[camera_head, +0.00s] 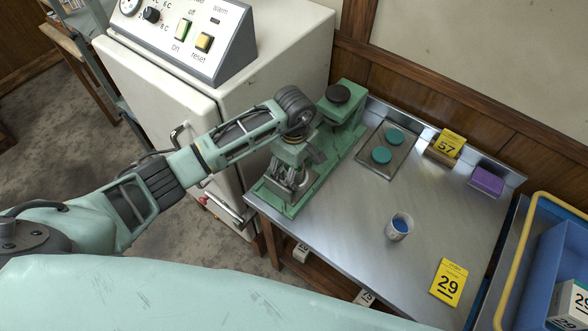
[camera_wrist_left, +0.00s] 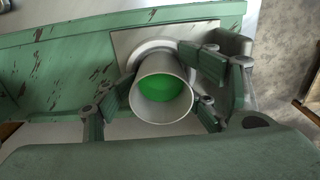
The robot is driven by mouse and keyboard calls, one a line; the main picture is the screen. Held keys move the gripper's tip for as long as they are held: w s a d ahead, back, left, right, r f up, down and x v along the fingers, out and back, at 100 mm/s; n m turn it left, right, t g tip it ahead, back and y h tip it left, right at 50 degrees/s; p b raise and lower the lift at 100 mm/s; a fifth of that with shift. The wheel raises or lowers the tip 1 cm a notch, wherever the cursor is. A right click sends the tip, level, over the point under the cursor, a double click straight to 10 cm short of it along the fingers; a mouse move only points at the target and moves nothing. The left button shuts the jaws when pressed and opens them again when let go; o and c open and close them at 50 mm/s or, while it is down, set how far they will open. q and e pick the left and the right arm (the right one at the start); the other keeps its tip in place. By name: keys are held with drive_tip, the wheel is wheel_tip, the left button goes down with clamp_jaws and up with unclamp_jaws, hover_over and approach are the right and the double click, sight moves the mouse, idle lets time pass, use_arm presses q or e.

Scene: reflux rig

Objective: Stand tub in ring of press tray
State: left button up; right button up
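The grey tub (camera_wrist_left: 163,108), open at the top with green inside, shows in the left wrist view. My left gripper (camera_wrist_left: 157,62) has its finger pads against both sides of it and appears shut on it. Under the tub is a pale ring (camera_wrist_left: 134,52) on a light plate, the tray of the green press (camera_head: 343,116). The tub's foot is at the ring, but its own rim and the fingers hide whether it is fully seated. In the head view my left gripper (camera_head: 292,178) is over the front of the press base. My right gripper is not in view.
A white cabinet (camera_head: 270,60) stands left; a blue crate (camera_head: 560,255) right.

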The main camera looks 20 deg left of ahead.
use_arm(q)
drive_tip(key=shift+s+r, duration=0.1)
drive_tip(key=shift+s, duration=0.05)
drive_tip(key=shift+d+r+p, duration=0.1)
drive_tip(key=shift+r+p, duration=0.25)
drive_tip(key=shift+p, duration=0.25)
wheel_tip(320, 180, up, 12)
drive_tip(key=b, duration=0.3)
drive_tip(key=shift+w+r+b, duration=0.2)
drive_tip(key=shift+b, duration=0.15)
